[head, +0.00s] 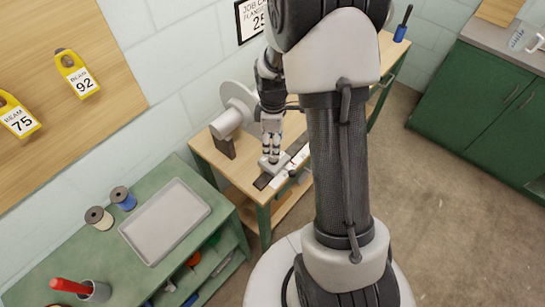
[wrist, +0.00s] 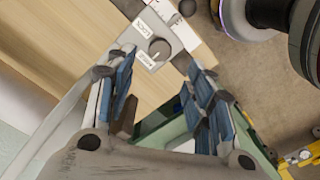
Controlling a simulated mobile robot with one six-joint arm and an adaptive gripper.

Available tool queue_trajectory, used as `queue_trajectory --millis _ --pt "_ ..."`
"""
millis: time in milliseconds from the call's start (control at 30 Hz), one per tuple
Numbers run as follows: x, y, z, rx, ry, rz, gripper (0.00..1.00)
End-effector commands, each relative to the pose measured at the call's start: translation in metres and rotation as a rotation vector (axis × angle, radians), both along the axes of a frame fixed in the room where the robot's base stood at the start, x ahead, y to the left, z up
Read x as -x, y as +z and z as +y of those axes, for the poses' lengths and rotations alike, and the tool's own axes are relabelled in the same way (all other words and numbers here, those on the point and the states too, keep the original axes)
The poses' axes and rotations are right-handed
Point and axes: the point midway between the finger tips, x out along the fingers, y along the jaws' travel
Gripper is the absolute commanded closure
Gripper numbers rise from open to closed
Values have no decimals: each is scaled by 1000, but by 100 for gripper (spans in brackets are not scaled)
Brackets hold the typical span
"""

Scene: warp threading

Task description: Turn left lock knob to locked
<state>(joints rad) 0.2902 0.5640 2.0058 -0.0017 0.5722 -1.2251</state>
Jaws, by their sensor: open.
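In the wrist view, a round dark lock knob (wrist: 159,49) sits on a light grey block (wrist: 181,38) with small white labels; one seems to read "LOCK". Which label the knob points to is too small to tell. My gripper (wrist: 160,66) is open and empty, its blue-padded fingers on either side of the knob's line, with the knob just beyond the tips. In the head view, my gripper (head: 271,149) points down over the grey block (head: 272,164) on the wooden table. The knob itself is hidden there by my gripper.
A white flanged beam (head: 232,115) stands on the wooden table (head: 229,172) behind my gripper. A green bench (head: 88,242) at the left holds a grey tray (head: 166,222), thread spools (head: 123,197) and a cup (head: 95,291). Green cabinets (head: 480,95) stand at the right across open floor.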

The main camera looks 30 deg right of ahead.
Motion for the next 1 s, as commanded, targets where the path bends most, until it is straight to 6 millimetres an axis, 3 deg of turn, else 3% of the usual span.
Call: queue_trajectory --millis 33,200,400,800,1000 --pt "1 -16 0 -1 0 3 52" --pt "1 -48 0 0 0 2 52" --pt "0 -69 0 1 -1 1 52" --pt "0 -74 0 1 -1 -1 52" --pt "0 -74 0 1 -1 -1 66"
